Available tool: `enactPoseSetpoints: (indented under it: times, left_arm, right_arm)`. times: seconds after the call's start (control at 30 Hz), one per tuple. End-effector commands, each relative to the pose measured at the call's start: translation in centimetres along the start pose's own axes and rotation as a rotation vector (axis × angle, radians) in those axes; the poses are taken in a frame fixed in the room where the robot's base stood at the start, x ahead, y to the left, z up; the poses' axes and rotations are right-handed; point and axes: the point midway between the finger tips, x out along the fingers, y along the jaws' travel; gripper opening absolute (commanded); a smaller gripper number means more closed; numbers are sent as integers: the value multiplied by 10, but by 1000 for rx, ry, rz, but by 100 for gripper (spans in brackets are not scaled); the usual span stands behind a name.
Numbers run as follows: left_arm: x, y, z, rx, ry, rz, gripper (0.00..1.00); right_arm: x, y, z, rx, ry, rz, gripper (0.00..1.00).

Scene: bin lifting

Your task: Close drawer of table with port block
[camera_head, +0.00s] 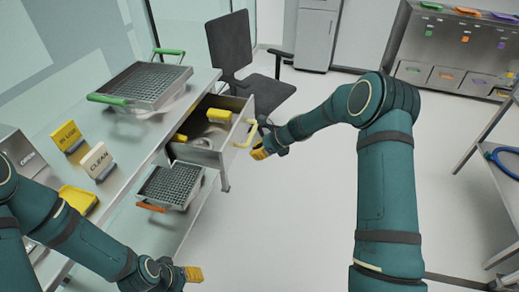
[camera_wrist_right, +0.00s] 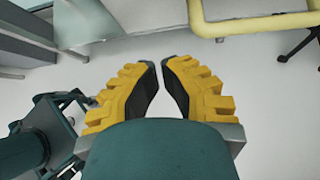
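The metal drawer (camera_head: 205,157) of the table (camera_head: 160,135) stands open and sticks out to the right. Its yellow handle (camera_head: 251,132) is on the front face; in the right wrist view a yellow bar (camera_wrist_right: 262,25) shows at top right. My right gripper (camera_head: 260,153) is just beside and below the handle. Its yellow fingers (camera_wrist_right: 160,68) are nearly together, with nothing between them. My left gripper (camera_head: 193,274) is low at the bottom left, away from the drawer; its fingers are too small to read. I cannot tell which item is the port block.
Yellow items (camera_head: 219,114) lie in the drawer. An orange-handled basket (camera_head: 170,186) sits below. A black chair (camera_head: 232,45) stands behind the drawer. The floor (camera_head: 290,220) to the right is clear.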

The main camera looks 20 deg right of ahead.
Motion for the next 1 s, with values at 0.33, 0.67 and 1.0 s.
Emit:
enactPoseSetpoints:
  times: [0.33,0.67,1.0]
  left_arm:
    - [12,-4,-1,0,6,-1,48]
    - [14,-5,-2,1,7,-1,48]
    - [13,-5,-2,0,8,-1,48]
  right_arm:
    - [63,0,11,-5,0,0,0]
    - [79,0,28,-3,1,-1,0]
    - [79,0,28,-2,1,0,0]
